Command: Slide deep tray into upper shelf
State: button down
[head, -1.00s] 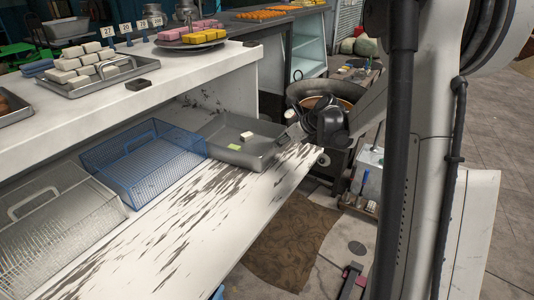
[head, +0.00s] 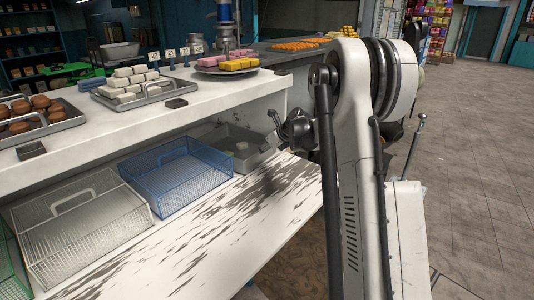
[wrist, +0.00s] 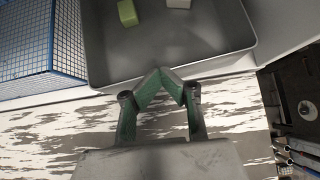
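The deep tray (head: 218,136) is grey metal and stands on the lower white shelf, right of a blue wire basket, partly under the upper counter. It also fills the top of the wrist view (wrist: 210,62). A green block (wrist: 127,13) and a white block (wrist: 177,3) lie in it. My gripper (head: 276,128) is at the tray's near right side. In the wrist view its green fingers (wrist: 160,72) meet in a point at the tray's near wall. They look shut; I cannot see any part of the tray between the tips.
The blue wire basket (head: 175,178) stands close on the tray's left, with a white wire basket (head: 75,235) beyond it. The upper counter (head: 120,128) overhangs from behind and carries food trays and plates. The lower shelf's front surface (head: 255,225) is clear.

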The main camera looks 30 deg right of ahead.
jog(key=shift+s, duration=0.15)
jog(key=shift+s+d+f, duration=0.1)
jog(key=shift+s, duration=0.15)
jog(key=s, duration=0.1)
jog(key=s+d, duration=0.1)
jog(key=shift+s, duration=0.4)
jog(key=p+v, duration=0.1)
jog(key=v, duration=0.9)
jog(key=shift+p, duration=0.4)
